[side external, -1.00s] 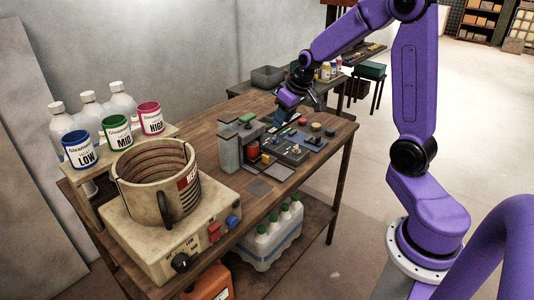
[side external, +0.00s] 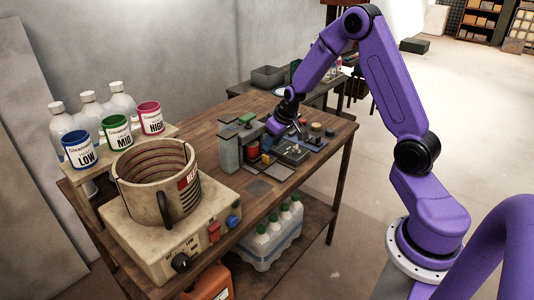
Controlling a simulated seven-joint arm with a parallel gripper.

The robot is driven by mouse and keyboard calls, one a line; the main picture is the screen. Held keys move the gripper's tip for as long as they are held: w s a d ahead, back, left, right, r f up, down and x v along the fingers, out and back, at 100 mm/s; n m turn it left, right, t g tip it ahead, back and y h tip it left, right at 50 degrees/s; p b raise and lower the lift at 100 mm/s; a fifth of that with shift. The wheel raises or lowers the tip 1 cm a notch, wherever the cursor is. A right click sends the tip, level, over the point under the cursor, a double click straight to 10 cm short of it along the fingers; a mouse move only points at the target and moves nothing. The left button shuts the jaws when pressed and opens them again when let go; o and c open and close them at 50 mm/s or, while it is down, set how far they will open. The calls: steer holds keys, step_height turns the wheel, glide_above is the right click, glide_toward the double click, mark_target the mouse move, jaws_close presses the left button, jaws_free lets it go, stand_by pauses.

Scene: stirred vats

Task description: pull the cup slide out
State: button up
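A grey machine (side external: 231,152) with a green top piece stands on the wooden table, with a red and yellow part (side external: 253,150) in its front opening. A flat dark panel (side external: 292,153) with several coloured knobs lies to its right. I cannot make out for certain which part is the cup slide. My gripper (side external: 277,128) is low beside the machine's right side, over the back of the panel. Its fingers are small and partly hidden, so I cannot tell whether they are open or touching anything.
A cream heater base (side external: 160,240) with a round vat (side external: 158,185) stands at the table's near left. A shelf behind it holds blue, green and red labelled tins (side external: 116,132) and white bottles. A grey bin (side external: 268,76) sits at the back. Bare tabletop (side external: 208,128) lies left of the machine.

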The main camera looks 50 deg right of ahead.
mark_target(267, 156)
steer(key=shift+x, duration=3.05)
jaws_close()
